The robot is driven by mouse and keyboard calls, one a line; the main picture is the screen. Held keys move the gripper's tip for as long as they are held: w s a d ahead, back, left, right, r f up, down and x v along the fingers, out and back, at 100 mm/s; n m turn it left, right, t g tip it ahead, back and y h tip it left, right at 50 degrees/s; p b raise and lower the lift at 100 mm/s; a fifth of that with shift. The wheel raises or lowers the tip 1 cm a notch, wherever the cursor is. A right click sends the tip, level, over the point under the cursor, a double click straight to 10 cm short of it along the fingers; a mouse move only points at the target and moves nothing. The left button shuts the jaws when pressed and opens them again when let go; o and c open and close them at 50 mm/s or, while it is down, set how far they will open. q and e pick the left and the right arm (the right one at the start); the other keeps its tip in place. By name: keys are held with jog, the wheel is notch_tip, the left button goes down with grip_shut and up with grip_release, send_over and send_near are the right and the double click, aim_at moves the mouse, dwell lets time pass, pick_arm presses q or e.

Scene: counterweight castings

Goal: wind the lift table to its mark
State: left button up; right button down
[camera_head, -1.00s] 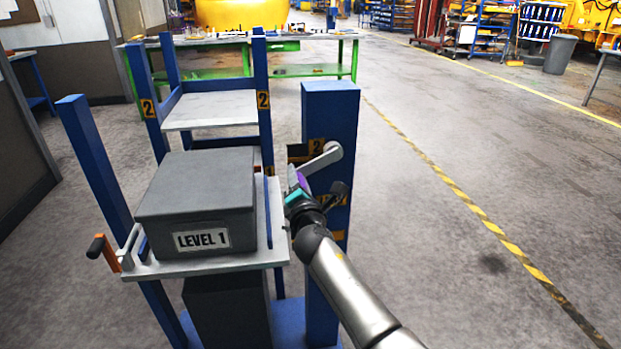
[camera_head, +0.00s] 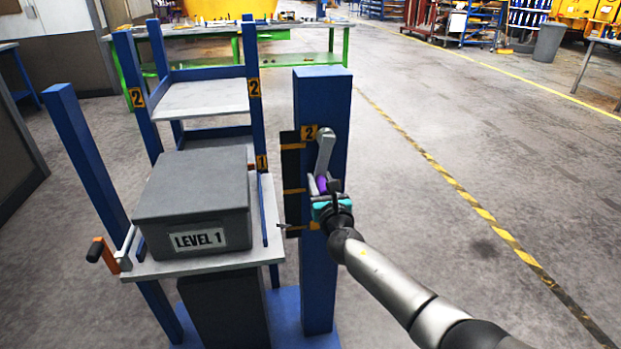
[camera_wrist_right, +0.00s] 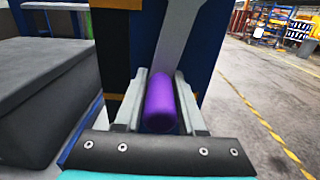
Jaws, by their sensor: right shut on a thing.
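The lift table (camera_head: 180,266) is a pale plate bearing a dark grey box (camera_head: 193,192) labelled LEVEL 1. At its right stands a blue post (camera_head: 313,275) with a grey crank arm (camera_head: 325,150) that hangs nearly straight down. My right gripper (camera_head: 322,186) is shut on the crank's purple handle (camera_wrist_right: 160,103), which lies between the fingers in the wrist view. A dark scale strip (camera_head: 290,168) with yellow marks runs down the post's left side, with a "2" label (camera_head: 309,132) near its top. A thin pointer at the table's right edge is close to the lowest visible mark. My left gripper is out of view.
A blue rack (camera_head: 250,130) with pale shelves (camera_head: 203,99) and "2" labels stands behind the table. A green workbench (camera_head: 341,65) is farther back. The floor to the right is open.

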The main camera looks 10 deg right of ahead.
jog(key=d+n, duration=0.1)
jog(key=n, duration=0.1)
jog(key=d+n+p, duration=0.1)
jog(key=d+n, duration=0.1)
jog(key=shift+w+d+r, duration=0.1)
jog(key=shift+d, duration=0.2)
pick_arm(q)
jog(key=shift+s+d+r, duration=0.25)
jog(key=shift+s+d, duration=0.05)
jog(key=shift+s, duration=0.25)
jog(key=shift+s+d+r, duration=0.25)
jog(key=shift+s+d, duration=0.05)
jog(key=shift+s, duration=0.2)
pick_arm(e)
jog(key=shift+d+n, duration=0.35)
jog(key=shift+n, duration=0.35)
jog(key=c, duration=0.8)
grip_release()
jog(key=shift+c, duration=0.2)
jog(key=shift+o, duration=1.3)
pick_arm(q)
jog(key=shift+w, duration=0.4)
pick_arm(e)
jog(key=shift+d, duration=0.1)
